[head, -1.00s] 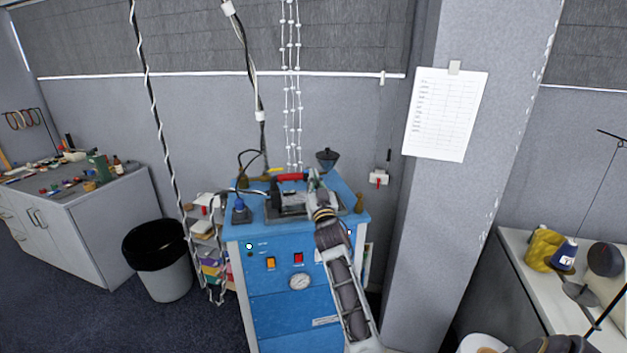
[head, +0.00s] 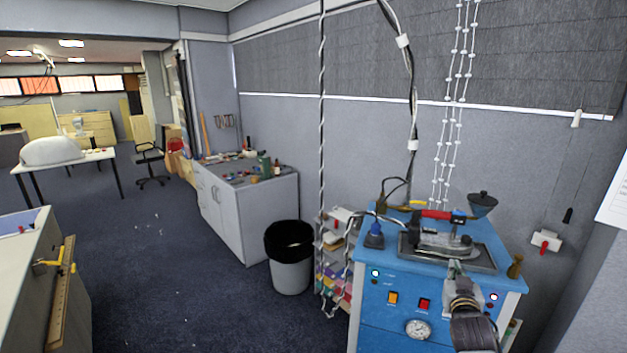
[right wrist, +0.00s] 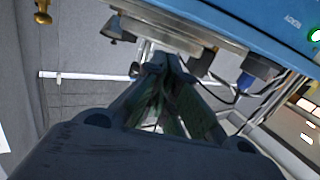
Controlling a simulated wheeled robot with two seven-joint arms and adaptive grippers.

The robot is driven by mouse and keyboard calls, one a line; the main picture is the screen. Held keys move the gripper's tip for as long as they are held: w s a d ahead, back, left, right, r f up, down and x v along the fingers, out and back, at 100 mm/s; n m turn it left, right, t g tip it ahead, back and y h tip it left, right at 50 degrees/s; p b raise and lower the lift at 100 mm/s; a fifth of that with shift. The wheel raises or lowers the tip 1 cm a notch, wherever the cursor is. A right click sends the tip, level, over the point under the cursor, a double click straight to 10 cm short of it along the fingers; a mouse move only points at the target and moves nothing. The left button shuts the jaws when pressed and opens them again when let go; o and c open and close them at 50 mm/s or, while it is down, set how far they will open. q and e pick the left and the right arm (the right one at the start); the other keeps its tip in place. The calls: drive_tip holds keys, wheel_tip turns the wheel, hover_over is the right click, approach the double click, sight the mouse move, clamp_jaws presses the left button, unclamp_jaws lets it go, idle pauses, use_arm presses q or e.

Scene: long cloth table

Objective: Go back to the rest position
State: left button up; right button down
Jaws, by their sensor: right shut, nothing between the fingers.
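My right gripper (head: 455,268) is shut and empty. In the head view it is in front of the blue steam unit (head: 385,325), by the front edge of its top. A steam iron (head: 443,243) with a red handle rests on a dark tray (head: 482,262) on top of the unit, beyond my fingertips. In the right wrist view the closed fingers (right wrist: 172,68) show with nothing between them, and the underside of the tray (right wrist: 180,25) is above them. My left gripper is in neither current view.
A black-topped bin (head: 290,272) and a shelf rack stand left of the unit. A white cabinet (head: 245,215) with small items is further left. A counter edge (head: 55,290) is at lower left. Cables hang above the unit. The dark floor (head: 160,260) between is open.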

drive_tip(key=s+a+f+n+g+y, duration=0.2)
drive_tip(key=s+a+f+g, duration=0.35)
drive_tip(key=s, duration=0.55)
drive_tip(key=s+a+f+n+g+y, duration=0.25)
drive_tip(key=s+a+f, duration=0.35)
drive_tip(key=s+f, duration=0.3)
drive_tip(key=s+a+f+n+g+y, duration=0.15)
drive_tip(key=s+a+f+g, duration=0.4)
drive_tip(key=s, duration=0.65)
wheel_tip(320, 180, down, 33)
drive_tip(key=s, duration=0.3)
drive_tip(key=s+d+f+g, duration=0.1)
drive_tip(key=s+d+f, duration=0.1)
drive_tip(key=s+f, duration=0.8)
drive_tip(key=s+d+f, duration=0.2)
drive_tip(key=s+f, duration=0.8)
drive_tip(key=s, duration=0.2)
drive_tip(key=shift+g, duration=0.35)
